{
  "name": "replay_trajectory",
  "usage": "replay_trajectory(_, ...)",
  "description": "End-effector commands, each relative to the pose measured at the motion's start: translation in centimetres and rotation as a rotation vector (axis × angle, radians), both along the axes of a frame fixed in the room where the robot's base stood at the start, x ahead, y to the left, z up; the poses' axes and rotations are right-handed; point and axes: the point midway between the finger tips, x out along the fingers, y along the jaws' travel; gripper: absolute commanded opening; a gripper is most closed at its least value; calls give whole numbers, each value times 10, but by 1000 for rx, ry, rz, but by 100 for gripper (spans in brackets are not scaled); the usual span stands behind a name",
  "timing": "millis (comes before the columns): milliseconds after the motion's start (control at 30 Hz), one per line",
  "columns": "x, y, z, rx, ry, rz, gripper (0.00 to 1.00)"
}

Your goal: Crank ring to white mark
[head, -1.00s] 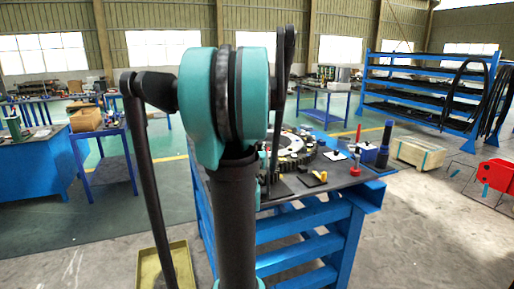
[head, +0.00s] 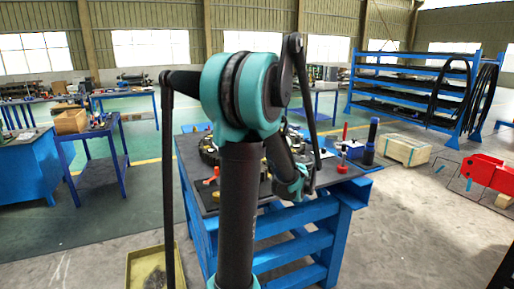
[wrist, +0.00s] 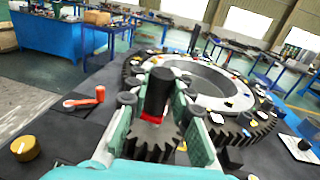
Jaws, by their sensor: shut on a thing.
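The toothed ring (wrist: 205,85) lies on the bench in the wrist view, with a pale top, dark teeth and several yellow, white and blue pieces on it. I cannot tell which is the white mark. A dark pinion gear (wrist: 150,143) sits in front of the ring; whether their teeth mesh is hidden. A black upright grip (wrist: 158,90) with a red band rises above the pinion. My gripper (wrist: 158,112) has its teal fingers on either side of the grip and is shut on it. In the head view my arm covers most of the ring.
A white plate with a black peg (wrist: 303,145) is at right.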

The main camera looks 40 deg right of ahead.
Motion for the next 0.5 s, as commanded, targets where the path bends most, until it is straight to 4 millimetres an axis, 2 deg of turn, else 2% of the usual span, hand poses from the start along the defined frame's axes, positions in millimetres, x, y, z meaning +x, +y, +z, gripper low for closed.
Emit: replay_trajectory(500, -1, -5, 0, 0, 0, 46, 0)
